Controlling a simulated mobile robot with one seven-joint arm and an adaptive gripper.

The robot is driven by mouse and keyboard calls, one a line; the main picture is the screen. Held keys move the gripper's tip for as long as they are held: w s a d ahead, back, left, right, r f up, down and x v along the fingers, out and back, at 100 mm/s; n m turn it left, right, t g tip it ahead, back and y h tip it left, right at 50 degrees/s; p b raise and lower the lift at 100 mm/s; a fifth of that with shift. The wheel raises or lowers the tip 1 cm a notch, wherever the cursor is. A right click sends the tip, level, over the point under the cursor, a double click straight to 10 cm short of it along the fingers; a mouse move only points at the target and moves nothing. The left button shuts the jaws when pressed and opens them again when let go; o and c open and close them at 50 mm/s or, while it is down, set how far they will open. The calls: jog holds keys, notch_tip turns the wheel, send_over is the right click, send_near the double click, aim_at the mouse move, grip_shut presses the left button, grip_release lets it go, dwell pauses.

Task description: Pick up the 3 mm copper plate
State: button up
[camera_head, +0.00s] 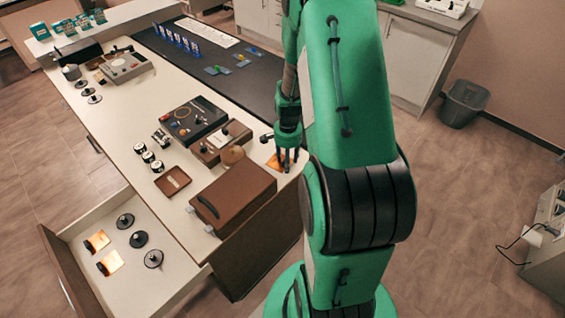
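My gripper (288,160) points down at the near right corner of the bench top. Its dark fingers look spaced apart. An orange copper-coloured plate (273,162) lies on the bench right at the fingertips, partly hidden by them. I cannot tell whether the fingers touch it. Two more copper-coloured plates, an upper one (97,241) and a lower one (110,263), lie in the open drawer at the lower left. No thickness marking is readable, so I cannot tell which plate is 3 mm.
A brown case (235,195) stands close left of my gripper, with a wooden box (222,140) behind it. The open drawer (165,285) also holds several black discs. A small brown tray (172,181) and a black instrument (193,118) are on the bench. A dark mat (255,95) lies beyond.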

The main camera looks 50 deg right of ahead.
grip_shut()
jog(key=shift+r+p, duration=1.15)
jog(key=shift+r, duration=3.9)
